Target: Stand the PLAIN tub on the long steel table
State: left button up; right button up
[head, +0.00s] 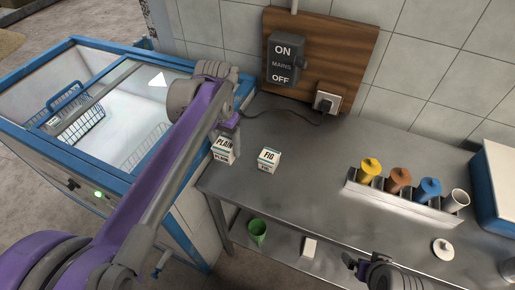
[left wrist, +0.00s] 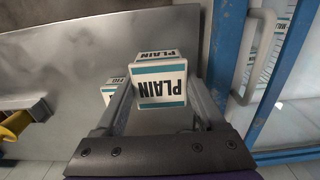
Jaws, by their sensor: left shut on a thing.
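The PLAIN tub (head: 223,151), white with a teal band, is at the left end of the long steel table (head: 310,185). My left gripper (head: 229,131) is shut on it from above. In the left wrist view the PLAIN tub (left wrist: 160,85) sits between the two fingers. I cannot tell whether its base touches the table top. The similar FIG tub (head: 268,160) stands on the table just to its right; it shows partly behind a finger in the left wrist view (left wrist: 111,90). My right gripper (head: 357,264) is low at the table's front edge; its jaws are unclear.
A blue-framed glass-topped chest (head: 105,165) with wire baskets inside adjoins the table's left end. A rack (head: 400,199) of coloured pots stands to the right, with a white lid (head: 443,249) before it. A green cup (head: 257,231) is on the lower shelf. The table's middle is clear.

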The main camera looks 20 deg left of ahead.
pick_arm(q)
notch_tip(320, 180, down, 10)
jog(key=shift+r+b, duration=0.15)
jog(key=shift+b, duration=0.2)
jog(key=shift+f, duration=0.2)
jog(key=o, duration=1.5)
jog(key=shift+c, duration=0.2)
jog(key=shift+r, duration=0.1)
